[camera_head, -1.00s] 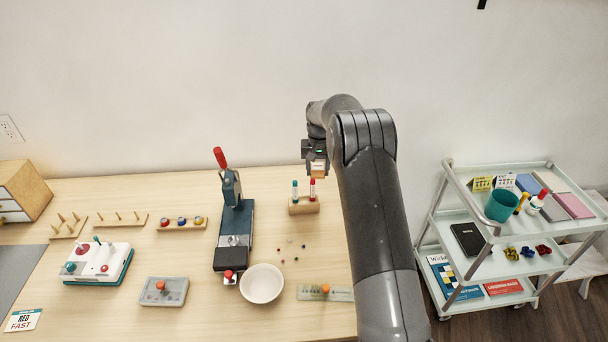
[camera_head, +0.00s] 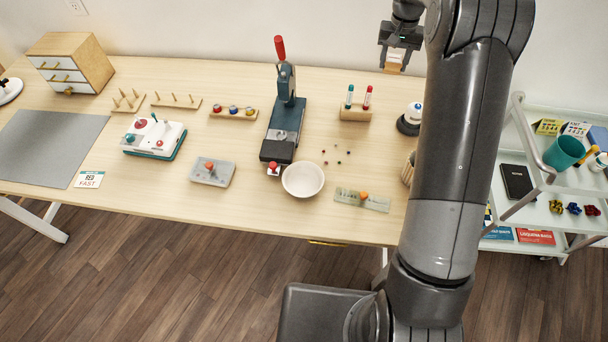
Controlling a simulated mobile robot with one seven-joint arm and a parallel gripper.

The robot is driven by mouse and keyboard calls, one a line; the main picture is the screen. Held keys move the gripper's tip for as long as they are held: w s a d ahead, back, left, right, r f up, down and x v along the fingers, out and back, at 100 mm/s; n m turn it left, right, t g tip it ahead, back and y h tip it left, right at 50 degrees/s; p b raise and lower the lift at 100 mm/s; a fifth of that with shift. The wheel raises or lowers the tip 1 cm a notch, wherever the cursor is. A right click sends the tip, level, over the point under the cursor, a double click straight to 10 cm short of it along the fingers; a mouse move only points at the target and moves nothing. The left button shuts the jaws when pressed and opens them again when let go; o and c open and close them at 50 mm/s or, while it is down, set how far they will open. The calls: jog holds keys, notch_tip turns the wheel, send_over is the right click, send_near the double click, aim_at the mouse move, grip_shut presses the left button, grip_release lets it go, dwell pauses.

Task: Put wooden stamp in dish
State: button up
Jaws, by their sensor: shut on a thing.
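My gripper (camera_head: 396,60) is at the upper right, raised above the back of the table. It is shut on a small light-brown wooden block, the wooden stamp (camera_head: 393,68), of which only the lower part shows below the fingers. The dish, a round white bowl (camera_head: 303,180), stands near the table's front edge and looks empty. It is well to the lower left of my gripper in the picture.
A press (camera_head: 286,120) with a red handle stands just behind the dish. A wooden rack (camera_head: 355,114) with two tubes, a black-and-white round item (camera_head: 411,118), small beads and a strip with an orange knob (camera_head: 362,201) are nearby. A cart (camera_head: 520,195) stands at right.

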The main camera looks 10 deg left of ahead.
jog(key=s+a, duration=0.3)
jog(key=s, duration=0.7)
jog(key=s+a+n, duration=0.1)
jog(key=s+a, duration=0.3)
jog(key=s, duration=0.7)
jog(key=s+a, duration=0.3)
jog(key=s, duration=0.7)
send_over(302, 186)
notch_tip(302, 186, down, 13)
jog(key=shift+d+r, duration=0.1)
jog(key=shift+d, duration=0.05)
jog(key=shift+f, duration=2.05)
jog(key=o, duration=0.5)
jog(key=shift+f, duration=0.15)
jog(key=shift+o, duration=1)
